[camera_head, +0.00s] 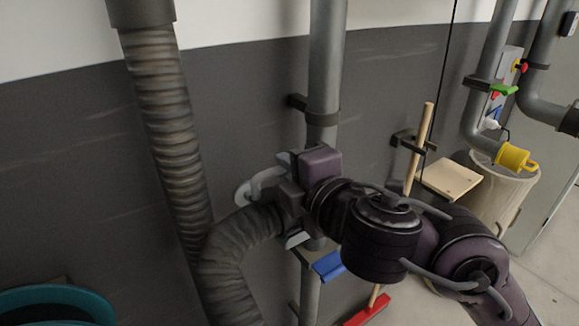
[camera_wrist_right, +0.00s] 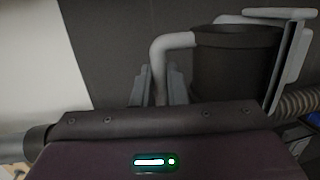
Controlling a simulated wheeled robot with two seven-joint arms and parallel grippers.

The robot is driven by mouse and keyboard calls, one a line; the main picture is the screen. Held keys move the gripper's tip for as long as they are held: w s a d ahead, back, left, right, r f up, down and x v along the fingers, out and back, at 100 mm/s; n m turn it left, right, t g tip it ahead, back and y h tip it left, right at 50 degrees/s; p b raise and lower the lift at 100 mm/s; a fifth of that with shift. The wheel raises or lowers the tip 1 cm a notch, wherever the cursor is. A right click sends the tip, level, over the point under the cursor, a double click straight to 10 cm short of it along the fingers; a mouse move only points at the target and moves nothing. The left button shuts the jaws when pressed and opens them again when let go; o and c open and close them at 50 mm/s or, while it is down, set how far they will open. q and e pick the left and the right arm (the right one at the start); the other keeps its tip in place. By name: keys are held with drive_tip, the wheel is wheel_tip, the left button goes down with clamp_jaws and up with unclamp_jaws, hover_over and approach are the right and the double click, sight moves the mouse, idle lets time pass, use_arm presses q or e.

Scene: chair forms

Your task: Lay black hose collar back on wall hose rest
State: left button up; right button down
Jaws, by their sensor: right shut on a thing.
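In the head view my right gripper (camera_head: 285,195) is at the upper end of the ribbed hose (camera_head: 232,245), close to the dark wall. In the right wrist view the gripper's fingers (camera_wrist_right: 160,88) are shut on a pale grey bent handle joined to the black collar (camera_wrist_right: 235,65). Pale grey flat pieces (camera_wrist_right: 292,60), which look like the wall hose rest, stand right beside the collar; I cannot tell whether they touch. In the head view a pale grey curved piece (camera_head: 262,182) shows left of the gripper, which hides most of the collar. My left gripper is out of view.
A grey vertical pipe (camera_head: 326,70) runs down the wall behind the gripper. A wooden-handled broom (camera_head: 420,145), a bin (camera_head: 505,195) and a yellow-capped pipe (camera_head: 512,157) are to the right. A teal tub (camera_head: 55,300) is at lower left.

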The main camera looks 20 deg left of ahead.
drive_tip(key=shift+r, duration=0.1)
idle(0.3)
drive_tip(key=c, duration=1.4)
unclamp_jaws()
drive_tip(key=shift+o, duration=0.2)
drive_tip(key=shift+s, duration=0.1)
drive_tip(key=p+v, duration=0.2)
drive_tip(key=v, duration=0.5)
drive_tip(key=shift+s+d+p, duration=0.2)
drive_tip(key=shift+d+p, duration=0.05)
drive_tip(key=shift+p, duration=0.05)
